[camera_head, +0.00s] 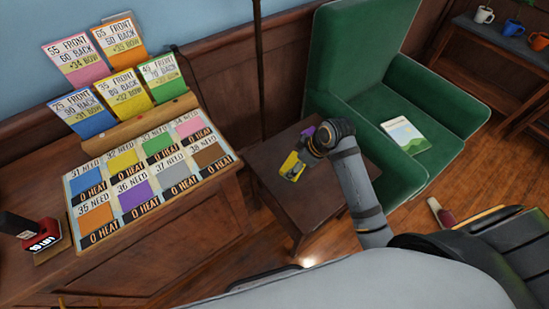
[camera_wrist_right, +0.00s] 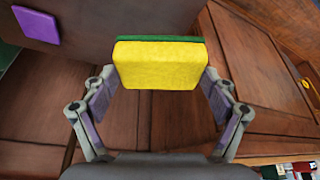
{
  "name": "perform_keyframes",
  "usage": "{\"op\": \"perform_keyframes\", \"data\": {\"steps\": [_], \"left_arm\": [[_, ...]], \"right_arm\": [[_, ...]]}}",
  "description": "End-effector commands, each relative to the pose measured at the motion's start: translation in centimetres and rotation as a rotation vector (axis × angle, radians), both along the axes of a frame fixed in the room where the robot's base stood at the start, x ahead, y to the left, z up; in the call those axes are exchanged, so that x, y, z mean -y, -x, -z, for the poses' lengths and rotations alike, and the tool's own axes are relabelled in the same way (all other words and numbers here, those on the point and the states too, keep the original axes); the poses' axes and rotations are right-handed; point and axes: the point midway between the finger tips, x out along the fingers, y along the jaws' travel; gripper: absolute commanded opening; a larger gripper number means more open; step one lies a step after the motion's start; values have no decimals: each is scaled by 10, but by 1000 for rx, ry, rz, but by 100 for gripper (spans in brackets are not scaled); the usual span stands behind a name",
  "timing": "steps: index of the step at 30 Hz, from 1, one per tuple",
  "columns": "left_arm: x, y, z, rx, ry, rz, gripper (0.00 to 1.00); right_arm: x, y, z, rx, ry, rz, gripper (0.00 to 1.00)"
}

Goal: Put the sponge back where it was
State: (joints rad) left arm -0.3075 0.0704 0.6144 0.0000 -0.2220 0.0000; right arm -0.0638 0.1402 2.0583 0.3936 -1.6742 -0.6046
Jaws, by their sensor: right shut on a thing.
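A yellow sponge with a green backing (camera_head: 292,166) is held at the end of my right gripper (camera_head: 303,158). In the right wrist view the sponge (camera_wrist_right: 160,64) sits between the fingertips, its yellow side facing the camera. In the head view the gripper and sponge are over the small dark wood table (camera_head: 280,193); I cannot tell whether the sponge touches it. A flat purple square (camera_wrist_right: 36,25) lies on the dark tabletop in the wrist view, apart from the sponge. In the head view a purple patch (camera_head: 308,131) shows beside the gripper. My left gripper is not in view.
A green armchair (camera_head: 340,60) with a booklet (camera_head: 404,135) on its seat stands right of the table. A wooden desk (camera_head: 180,240) with a colored card board (camera_head: 150,170) is at left. Mugs (camera_head: 484,15) stand on a shelf at upper right.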

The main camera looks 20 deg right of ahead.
Motion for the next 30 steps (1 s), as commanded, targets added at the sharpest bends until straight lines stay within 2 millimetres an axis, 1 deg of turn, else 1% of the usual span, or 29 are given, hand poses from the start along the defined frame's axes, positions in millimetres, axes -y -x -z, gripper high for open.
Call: {"op": "perform_keyframes", "data": {"steps": [5,9,12,13,15,18,23,25,27,30], "left_arm": [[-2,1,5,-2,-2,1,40],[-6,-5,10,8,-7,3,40],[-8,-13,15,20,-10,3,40],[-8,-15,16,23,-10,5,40],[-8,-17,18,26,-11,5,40],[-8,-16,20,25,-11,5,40],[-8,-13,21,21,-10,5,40],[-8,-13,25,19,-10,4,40],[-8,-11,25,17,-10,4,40],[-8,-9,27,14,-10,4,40]], "right_arm": [[-5,-48,21,1,-3,1,56],[-9,-89,39,1,-2,0,56],[-10,-105,65,-1,-1,-1,56],[-11,-110,70,0,-1,0,56],[-11,-118,80,0,-1,-1,56],[-12,-126,88,2,-1,-1,56],[-12,-129,91,2,0,-1,56],[-12,-134,100,1,0,-1,56],[-12,-132,113,-2,0,-2,56],[-12,-132,125,1,0,-1,56]]}}
